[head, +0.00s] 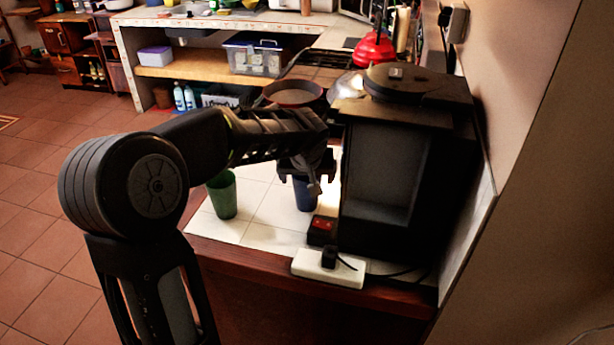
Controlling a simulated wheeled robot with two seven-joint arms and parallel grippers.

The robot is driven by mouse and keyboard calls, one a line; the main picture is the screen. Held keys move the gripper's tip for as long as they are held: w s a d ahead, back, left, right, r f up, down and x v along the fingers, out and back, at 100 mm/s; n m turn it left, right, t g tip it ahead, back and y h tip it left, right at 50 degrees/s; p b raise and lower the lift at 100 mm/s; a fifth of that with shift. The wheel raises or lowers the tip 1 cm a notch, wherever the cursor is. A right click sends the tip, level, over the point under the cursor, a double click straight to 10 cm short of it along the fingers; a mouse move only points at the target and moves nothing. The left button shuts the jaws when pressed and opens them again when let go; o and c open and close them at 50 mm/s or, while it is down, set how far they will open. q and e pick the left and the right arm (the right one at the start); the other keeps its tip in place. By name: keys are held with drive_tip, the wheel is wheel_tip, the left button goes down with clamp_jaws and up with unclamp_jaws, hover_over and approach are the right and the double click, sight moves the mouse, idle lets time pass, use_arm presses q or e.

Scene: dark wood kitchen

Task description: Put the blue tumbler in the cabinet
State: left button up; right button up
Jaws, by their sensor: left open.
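The blue tumbler (306,197) stands upright on the white tiled counter (262,203), left of a black appliance. My left gripper (314,184) is open and points down at the tumbler's upper part. The gripper hides the tumbler's rim, and I cannot tell whether the fingers are around it or in front of it. My left arm comes in from the left and crosses above the counter. My right gripper is not in view. I cannot tell which piece of furniture is the cabinet.
A green tumbler (222,194) stands on the counter to the left. The black appliance (385,180) is close on the right. A red switch box (321,229) and a white power strip (329,267) lie near the front edge. A wide pan (293,94) is behind.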

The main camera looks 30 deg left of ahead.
use_arm(q)
drive_tip(key=shift+r, duration=0.2)
drive_tip(key=b+v, duration=0.1)
drive_tip(key=v, duration=1)
drive_tip(key=shift+s+d+r, duration=0.15)
drive_tip(key=shift+r, duration=0.2)
